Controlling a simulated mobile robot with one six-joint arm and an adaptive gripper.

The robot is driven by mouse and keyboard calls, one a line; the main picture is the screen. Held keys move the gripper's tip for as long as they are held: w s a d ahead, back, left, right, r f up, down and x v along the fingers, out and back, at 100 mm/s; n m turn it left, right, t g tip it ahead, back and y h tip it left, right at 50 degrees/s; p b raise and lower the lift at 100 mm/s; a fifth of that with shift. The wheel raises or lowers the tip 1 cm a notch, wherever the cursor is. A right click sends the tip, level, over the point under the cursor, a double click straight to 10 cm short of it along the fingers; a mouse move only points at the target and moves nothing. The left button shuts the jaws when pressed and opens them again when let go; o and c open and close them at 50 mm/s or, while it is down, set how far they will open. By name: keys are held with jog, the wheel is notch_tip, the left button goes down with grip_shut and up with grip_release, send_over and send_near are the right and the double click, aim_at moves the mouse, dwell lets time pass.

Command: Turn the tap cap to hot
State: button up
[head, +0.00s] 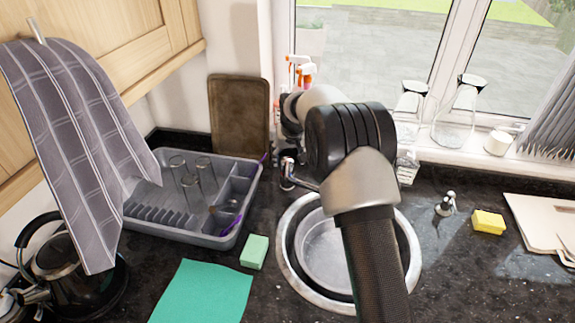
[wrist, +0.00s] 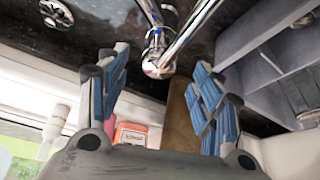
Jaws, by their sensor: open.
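The chrome tap (head: 289,170) stands behind the round sink, partly hidden by my arm in the head view. In the wrist view, the tap cap (wrist: 157,64) is a small chrome knob with a small reddish mark, and chrome pipes run up from it in the picture. My gripper (wrist: 162,60) is open, with one blue-padded finger on each side of the tap cap in the picture. I see no contact, and I cannot tell the exact depth between fingers and cap. In the head view my arm hides the fingers.
A grey dish rack (head: 190,235) with glasses stands left of the round sink (head: 290,275). A brown board (head: 238,118) leans on the wall behind. Bottles (head: 303,72) stand near the window. A green sponge (head: 254,252) and yellow sponge (head: 488,222) lie on the counter.

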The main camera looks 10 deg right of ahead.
aim_at(288, 161)
jog(key=x, duration=0.5)
jog(key=shift+b, duration=0.3)
jog(key=shift+c, duration=0.6)
grip_shut()
